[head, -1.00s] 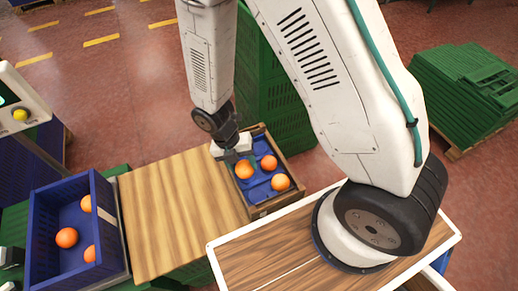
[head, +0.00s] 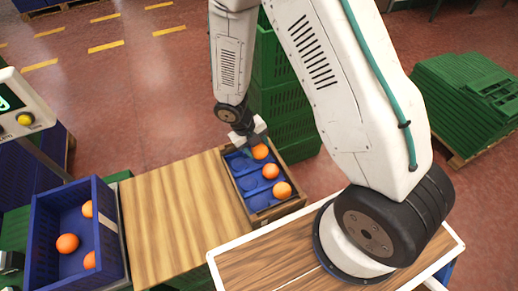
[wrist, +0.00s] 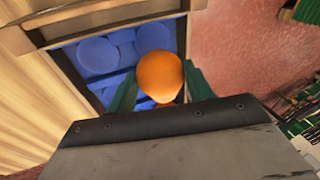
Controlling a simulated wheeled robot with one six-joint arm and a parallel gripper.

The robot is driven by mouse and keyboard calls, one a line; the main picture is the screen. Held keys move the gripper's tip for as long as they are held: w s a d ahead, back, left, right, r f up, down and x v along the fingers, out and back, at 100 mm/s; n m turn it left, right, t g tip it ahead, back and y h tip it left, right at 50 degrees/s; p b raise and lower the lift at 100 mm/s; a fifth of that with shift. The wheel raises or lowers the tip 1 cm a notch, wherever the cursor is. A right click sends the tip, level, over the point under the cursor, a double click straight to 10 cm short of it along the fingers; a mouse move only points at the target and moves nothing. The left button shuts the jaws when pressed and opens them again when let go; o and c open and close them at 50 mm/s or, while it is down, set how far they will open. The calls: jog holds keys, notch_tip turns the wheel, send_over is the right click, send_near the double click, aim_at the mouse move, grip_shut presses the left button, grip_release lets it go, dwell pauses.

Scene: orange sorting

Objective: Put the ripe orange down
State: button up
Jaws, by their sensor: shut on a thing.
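My gripper (head: 252,146) is shut on an orange (head: 260,151) at the far end of a wooden crate (head: 290,208) with a blue cupped insert (head: 246,183). In the wrist view the held orange (wrist: 160,76) sits between the two green fingers, over or at the blue insert (wrist: 98,57). Whether it touches a cup cannot be told. Two other oranges, a middle one (head: 270,171) and a near one (head: 282,189), lie along the crate's right side. The cups on the left look empty.
A blue crate (head: 108,247) at the left holds three oranges. A bare wooden tabletop (head: 170,215) lies between the crates. Tall green crates (head: 290,130) stand just behind the wooden crate. A screen with a yellow button (head: 25,119) is at the far left.

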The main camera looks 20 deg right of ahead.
aim_at(258, 150)
jog(key=shift+w+d, duration=0.35)
jog(key=shift+w, duration=0.05)
jog(key=shift+w+d+f, duration=0.15)
jog(key=shift+f, duration=0.75)
jog(key=shift+w+d+f, duration=0.1)
jog(key=shift+w+f, duration=0.05)
jog(key=shift+f, duration=0.75)
jog(key=o, duration=1)
jog(key=shift+f, duration=0.15)
